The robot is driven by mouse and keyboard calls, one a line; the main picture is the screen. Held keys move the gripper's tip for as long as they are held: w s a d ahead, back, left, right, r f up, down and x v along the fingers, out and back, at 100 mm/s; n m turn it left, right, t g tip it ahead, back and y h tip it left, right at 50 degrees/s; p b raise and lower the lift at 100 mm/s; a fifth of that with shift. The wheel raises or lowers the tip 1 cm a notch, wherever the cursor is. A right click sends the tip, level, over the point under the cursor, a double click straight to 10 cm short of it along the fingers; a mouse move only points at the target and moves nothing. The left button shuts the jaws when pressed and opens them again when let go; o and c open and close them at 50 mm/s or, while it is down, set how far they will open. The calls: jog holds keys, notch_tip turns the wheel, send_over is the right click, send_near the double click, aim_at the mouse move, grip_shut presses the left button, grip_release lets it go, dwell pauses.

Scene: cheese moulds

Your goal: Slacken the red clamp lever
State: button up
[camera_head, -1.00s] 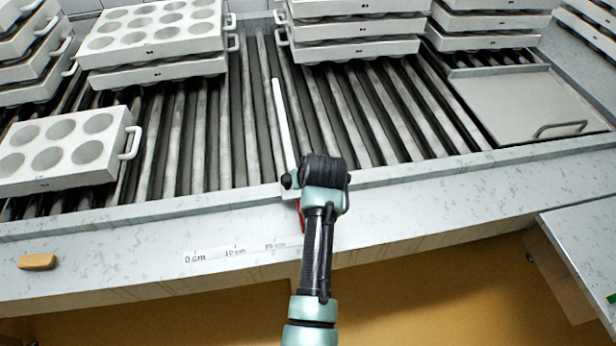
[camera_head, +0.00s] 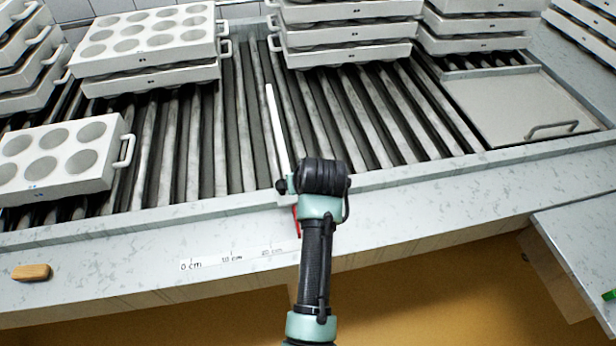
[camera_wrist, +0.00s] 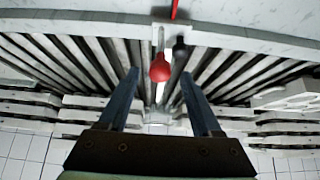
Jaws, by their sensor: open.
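A red strip (camera_head: 297,221) shows beside my arm at the front rail in the head view. In the wrist view a red piece (camera_wrist: 174,8) is at the top edge, and a red ball knob (camera_wrist: 160,68) is below it; I cannot tell whether they are one lever. A black knob (camera_wrist: 179,47) is next to the red ball, and it also shows in the head view (camera_head: 281,185) at the foot of a white bar (camera_head: 277,125). My gripper (camera_wrist: 160,74) is open; the red ball appears between its fingertips, with contact not visible. My wrist hides the fingers in the head view.
Rollers (camera_head: 210,140) fill the table behind the front rail. Stacked white moulds (camera_head: 150,40) stand at the back, and one six-hole mould (camera_head: 60,160) at the left. A ruler strip (camera_head: 225,258) and an orange-brown block (camera_head: 31,272) lie on the front ledge.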

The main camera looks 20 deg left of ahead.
jog(key=v, duration=0.9)
jog(key=shift+r, duration=0.3)
jog(key=shift+s, duration=0.1)
jog(key=w+d+r+m+t, duration=0.1)
jog(key=d+r+t, duration=0.25)
jog(key=r, duration=0.65)
jog(key=w+d+r+m+t, duration=0.15)
jog(key=r+t, duration=0.25)
jog(key=r, duration=0.6)
jog(key=w+d+r+m+t, duration=0.1)
jog(key=w+d+r+t, duration=0.2)
jog(key=r, duration=0.7)
jog(key=s+d+r+m+t+h, duration=0.1)
jog(key=s+d+r+t+h, duration=0.1)
jog(key=s+r+t, duration=0.3)
jog(key=s+d+r+m+t+h, duration=0.2)
jog(key=s+d+r+t, duration=0.3)
jog(key=s+r, duration=0.6)
notch_tip(320, 180, up, 6)
jog(key=shift+s+t+p, duration=0.2)
jog(key=shift+t+p, duration=0.15)
jog(key=shift+p, duration=0.1)
